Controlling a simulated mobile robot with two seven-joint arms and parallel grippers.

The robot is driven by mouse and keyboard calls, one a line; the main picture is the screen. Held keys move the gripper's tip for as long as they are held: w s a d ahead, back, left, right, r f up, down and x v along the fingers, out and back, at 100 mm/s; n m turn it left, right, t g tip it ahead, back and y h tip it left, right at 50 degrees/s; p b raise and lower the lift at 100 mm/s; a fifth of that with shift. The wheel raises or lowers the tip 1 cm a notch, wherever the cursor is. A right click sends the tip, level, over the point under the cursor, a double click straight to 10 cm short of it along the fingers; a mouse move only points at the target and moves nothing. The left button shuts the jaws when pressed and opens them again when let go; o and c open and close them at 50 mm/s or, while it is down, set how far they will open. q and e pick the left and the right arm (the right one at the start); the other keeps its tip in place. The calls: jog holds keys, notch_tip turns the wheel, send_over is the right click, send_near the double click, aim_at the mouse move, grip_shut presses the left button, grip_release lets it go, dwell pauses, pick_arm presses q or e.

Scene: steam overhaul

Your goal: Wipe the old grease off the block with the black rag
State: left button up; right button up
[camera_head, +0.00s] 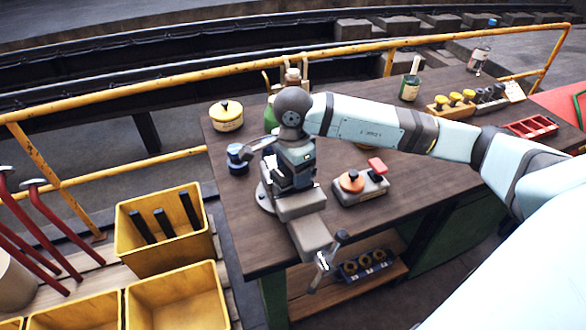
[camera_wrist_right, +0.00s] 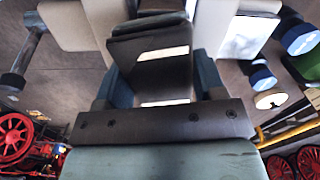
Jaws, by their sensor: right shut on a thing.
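My right gripper (camera_head: 293,181) is over the grey vise (camera_head: 302,206) at the near left corner of the bench and points down. In the right wrist view its two teal fingers (camera_wrist_right: 157,88) are shut on a dark, box-shaped thing (camera_wrist_right: 150,48), which seems to be the black rag. The pale vise jaws lie on both sides of it. Bright white patches show at the dark thing. The block cannot be made out apart from it; the gripper hides most of the space between the jaws. My left gripper is not in view.
A yellow tin (camera_head: 227,117), a dark blue jar (camera_head: 238,158) and a grey box with an orange knob (camera_head: 358,186) stand near the vise. A green bottle (camera_head: 411,80) and a red tray (camera_head: 532,127) are farther right. Yellow bins (camera_head: 166,228) and a yellow rail flank the bench.

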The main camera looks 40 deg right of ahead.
jog(key=shift+f+b, duration=0.45)
jog(key=shift+s+d+b, duration=0.15)
jog(key=shift+d+b, duration=0.15)
jog(key=shift+d, duration=0.5)
jog(key=shift+w+a+b, duration=0.2)
jog(key=shift+a+b, duration=0.1)
jog(key=shift+a, duration=0.5)
jog(key=shift+w+a+b, duration=0.15)
jog(key=shift+a+b, duration=0.1)
jog(key=shift+a, duration=0.5)
jog(key=shift+s+d+b, duration=0.2)
jog(key=shift+d+b, duration=0.2)
jog(key=shift+d, duration=0.4)
jog(key=shift+s+d+b, duration=0.2)
jog(key=shift+d+b, duration=0.2)
jog(key=shift+d, duration=0.35)
jog(key=shift+w+a+b, duration=0.2)
jog(key=shift+a, duration=0.6)
jog(key=shift+w+a+b, duration=0.15)
jog(key=shift+w+a, duration=0.05)
jog(key=shift+a, duration=0.6)
jog(key=shift+s+d+f+b, duration=0.1)
jog(key=shift+s+d+b, duration=0.1)
jog(key=shift+d+b, duration=0.45)
jog(key=shift+s+d+b, duration=0.2)
jog(key=shift+d, duration=0.7)
